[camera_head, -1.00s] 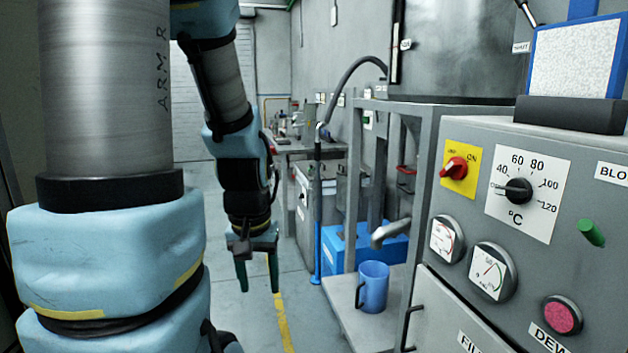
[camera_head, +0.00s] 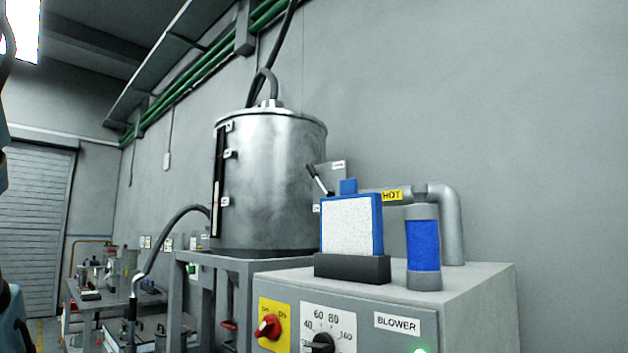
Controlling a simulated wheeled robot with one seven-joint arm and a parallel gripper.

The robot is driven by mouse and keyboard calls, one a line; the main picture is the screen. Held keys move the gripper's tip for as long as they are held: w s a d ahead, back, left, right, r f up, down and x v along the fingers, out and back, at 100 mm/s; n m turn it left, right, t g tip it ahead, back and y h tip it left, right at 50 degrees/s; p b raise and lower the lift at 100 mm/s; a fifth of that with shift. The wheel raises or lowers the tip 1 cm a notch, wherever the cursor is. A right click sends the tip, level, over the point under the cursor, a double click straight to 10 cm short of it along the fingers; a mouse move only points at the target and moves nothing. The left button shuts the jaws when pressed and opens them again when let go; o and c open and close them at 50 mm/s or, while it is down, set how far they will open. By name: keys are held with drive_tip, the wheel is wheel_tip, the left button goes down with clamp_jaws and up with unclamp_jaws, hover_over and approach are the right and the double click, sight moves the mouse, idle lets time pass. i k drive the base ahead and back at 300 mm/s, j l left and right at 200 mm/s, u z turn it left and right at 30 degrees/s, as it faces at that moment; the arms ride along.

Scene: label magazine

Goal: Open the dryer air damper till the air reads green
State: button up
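The dryer cabinet (camera_head: 450,295) stands at the lower right, its front cut off by the bottom edge. A small lever (camera_head: 318,181) with a dark grip leans up to the left behind the white panel in a blue frame (camera_head: 352,225). It looks like the air damper lever. A label plate (camera_head: 338,166) is at its upper right, and a small label shows partly below it; I cannot read either. The round gauges are out of view, so the air reading cannot be seen. My gripper is not in view; only bits of my arm show at the left edge.
A pipe (camera_head: 452,225) marked HOT and a blue-filled cylinder (camera_head: 422,245) stand on the cabinet top. The red switch (camera_head: 268,326), temperature dial (camera_head: 322,343) and BLOWER label (camera_head: 397,324) are on its front. A steel tank (camera_head: 265,180) stands behind, left.

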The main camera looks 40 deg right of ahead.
sight(314, 174)
drive_tip(key=z, duration=1.35)
drive_tip(key=u, duration=0.15)
